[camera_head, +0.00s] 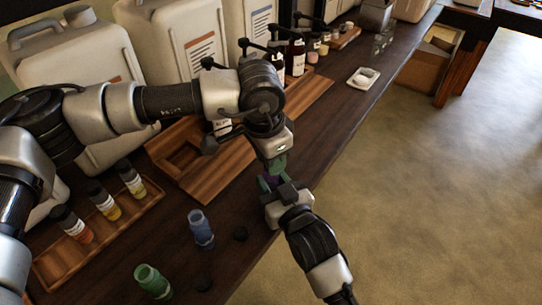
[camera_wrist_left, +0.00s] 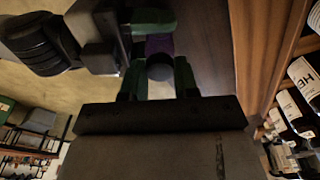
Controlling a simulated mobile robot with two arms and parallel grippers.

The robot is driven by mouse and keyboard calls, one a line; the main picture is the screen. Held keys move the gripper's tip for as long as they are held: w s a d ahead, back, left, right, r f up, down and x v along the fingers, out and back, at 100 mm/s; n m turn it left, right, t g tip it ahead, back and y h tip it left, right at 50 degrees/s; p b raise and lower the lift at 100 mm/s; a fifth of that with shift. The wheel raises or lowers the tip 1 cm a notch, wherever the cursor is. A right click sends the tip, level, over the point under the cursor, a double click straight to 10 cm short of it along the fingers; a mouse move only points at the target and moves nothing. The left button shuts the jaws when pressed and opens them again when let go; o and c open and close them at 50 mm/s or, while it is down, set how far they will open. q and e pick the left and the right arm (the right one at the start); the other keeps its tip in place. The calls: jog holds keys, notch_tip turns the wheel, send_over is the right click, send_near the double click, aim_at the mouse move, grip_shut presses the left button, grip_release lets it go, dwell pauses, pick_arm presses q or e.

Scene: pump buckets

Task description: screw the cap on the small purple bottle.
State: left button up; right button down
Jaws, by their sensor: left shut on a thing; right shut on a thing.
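The small purple bottle (camera_head: 266,184) is mostly hidden between my two grippers, above the table's front edge. It also shows in the left wrist view (camera_wrist_left: 158,44). My right gripper (camera_head: 272,191) is shut on the bottle from the front. My left gripper (camera_head: 275,165) reaches down from above and is shut on a black cap (camera_wrist_left: 160,69), seen between its green fingers in the left wrist view. The cap is at the mouth of the bottle; whether the threads have engaged cannot be told.
An open blue bottle (camera_head: 201,229) and green bottle (camera_head: 152,282) stand on the dark table, with loose black caps (camera_head: 240,233) beside them. A wooden tray (camera_head: 110,240) holds several small capped bottles. Large white canisters (camera_head: 185,40) line the back. Floor is open at right.

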pick_arm(q)
jog(key=shift+m, duration=0.9)
jog(key=o, duration=0.9)
jog(key=shift+r, duration=2.3)
jog(key=shift+c, duration=0.3)
